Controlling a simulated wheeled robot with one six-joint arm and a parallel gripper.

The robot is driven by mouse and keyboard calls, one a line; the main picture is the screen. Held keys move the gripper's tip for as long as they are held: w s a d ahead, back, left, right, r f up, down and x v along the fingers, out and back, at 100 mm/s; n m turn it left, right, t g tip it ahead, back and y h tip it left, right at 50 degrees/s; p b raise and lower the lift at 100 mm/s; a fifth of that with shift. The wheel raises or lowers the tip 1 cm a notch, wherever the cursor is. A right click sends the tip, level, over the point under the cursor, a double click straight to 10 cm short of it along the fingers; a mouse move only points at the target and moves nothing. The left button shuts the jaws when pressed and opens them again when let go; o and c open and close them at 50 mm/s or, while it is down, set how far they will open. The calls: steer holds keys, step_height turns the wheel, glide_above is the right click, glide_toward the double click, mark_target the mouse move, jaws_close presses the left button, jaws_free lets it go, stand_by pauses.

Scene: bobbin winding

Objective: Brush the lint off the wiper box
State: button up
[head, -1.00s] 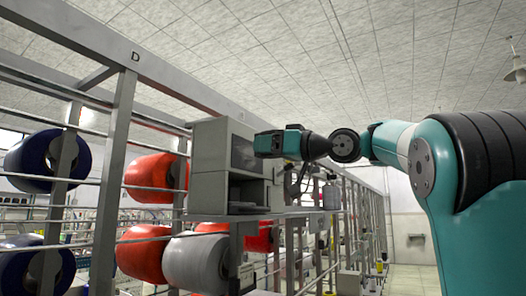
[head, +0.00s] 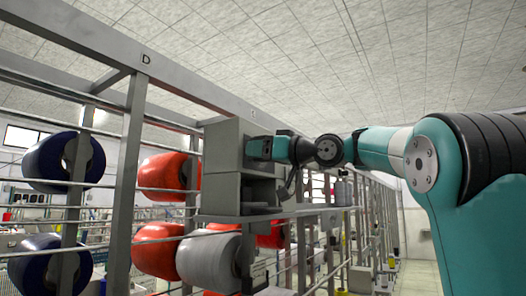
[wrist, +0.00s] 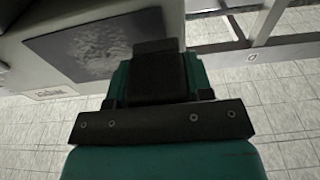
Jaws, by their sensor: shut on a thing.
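The wiper box (head: 222,158) is a grey box mounted on the rail frame, in the middle of the head view. In the wrist view its pale side (wrist: 40,20) carries a dark panel (wrist: 75,48) with a mottled grey patch of lint (wrist: 105,42). My gripper (head: 251,149) is at the box's right side, in front of the panel. In the wrist view my gripper (wrist: 154,72) is shut on a dark block, likely a brush (wrist: 155,46), which overlaps the panel's right edge. I cannot tell whether it touches the panel.
Red bobbins (head: 165,178), dark blue bobbins (head: 65,162) and a grey bobbin (head: 208,262) sit on the frame to the left and below. A grey upright (head: 128,180) and thin rails (head: 60,210) run beside the box.

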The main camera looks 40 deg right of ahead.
steer(key=shift+x, duration=1)
stand_by(0.3)
steer(key=shift+d, duration=0.1)
steer(key=w+d+p, duration=0.3)
steer(key=d+p, duration=0.2)
steer(key=d, duration=0.4)
steer(key=shift+w+d, duration=0.3)
steer(key=shift+w, duration=0.05)
stand_by(0.5)
steer(key=shift+a+f, duration=0.1)
steer(key=shift+f, duration=0.05)
